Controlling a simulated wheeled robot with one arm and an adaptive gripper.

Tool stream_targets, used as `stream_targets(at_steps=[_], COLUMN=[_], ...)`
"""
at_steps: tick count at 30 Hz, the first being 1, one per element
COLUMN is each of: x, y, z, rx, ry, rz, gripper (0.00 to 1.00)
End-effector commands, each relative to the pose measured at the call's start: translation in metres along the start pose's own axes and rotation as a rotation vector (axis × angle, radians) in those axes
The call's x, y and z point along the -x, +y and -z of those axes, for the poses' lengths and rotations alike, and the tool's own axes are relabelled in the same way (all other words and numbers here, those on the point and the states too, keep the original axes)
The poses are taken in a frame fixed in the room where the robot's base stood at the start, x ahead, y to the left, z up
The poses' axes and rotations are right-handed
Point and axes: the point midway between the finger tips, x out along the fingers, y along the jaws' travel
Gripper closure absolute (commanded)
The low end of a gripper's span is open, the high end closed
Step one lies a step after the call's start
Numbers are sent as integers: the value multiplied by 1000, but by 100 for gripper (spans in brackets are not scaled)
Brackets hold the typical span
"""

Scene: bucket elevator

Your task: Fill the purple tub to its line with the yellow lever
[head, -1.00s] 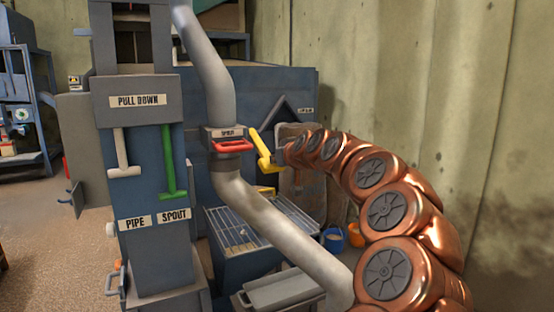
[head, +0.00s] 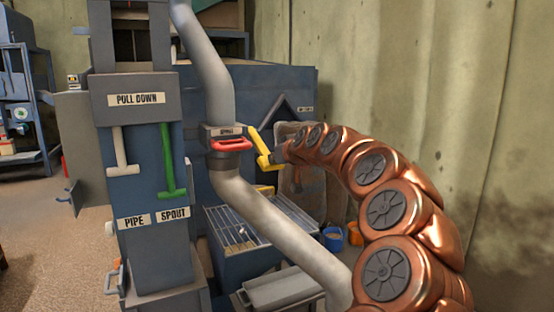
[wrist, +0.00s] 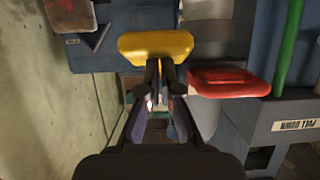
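The yellow lever (head: 262,150) stands right of the pipe in the head view. In the wrist view its broad handle (wrist: 155,46) lies straight ahead of my fingers. My gripper (wrist: 159,68) has its fingertips close together at the handle's lower edge, seemingly touching it. Whether they are clamped on it is unclear. In the head view my gripper (head: 279,156) is at the lever, small and partly hidden by the arm. A purplish shape (wrist: 158,128) shows between the fingers in the wrist view; I cannot tell if it is the tub. No fill line is visible.
A red handle (head: 232,145) is close left of the yellow lever. A white handle (head: 124,155) and a green handle (head: 170,165) hang on the blue column. A blue bucket (head: 332,239) and an orange bucket (head: 355,236) stand by the wall. A grated bin (head: 225,228) is below.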

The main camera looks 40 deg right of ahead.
Motion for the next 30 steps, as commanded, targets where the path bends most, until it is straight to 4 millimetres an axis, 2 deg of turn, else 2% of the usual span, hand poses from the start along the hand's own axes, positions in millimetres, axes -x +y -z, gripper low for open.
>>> stream_targets(at_steps=[4,19,24,30], x=[18,105,119,121], y=[-1,3,2,2], z=[24,30,31,31], rx=[1,1,1,0], ry=[16,32,30,30], rz=[-5,-16,-15,-14], gripper=[100,100,100,100])
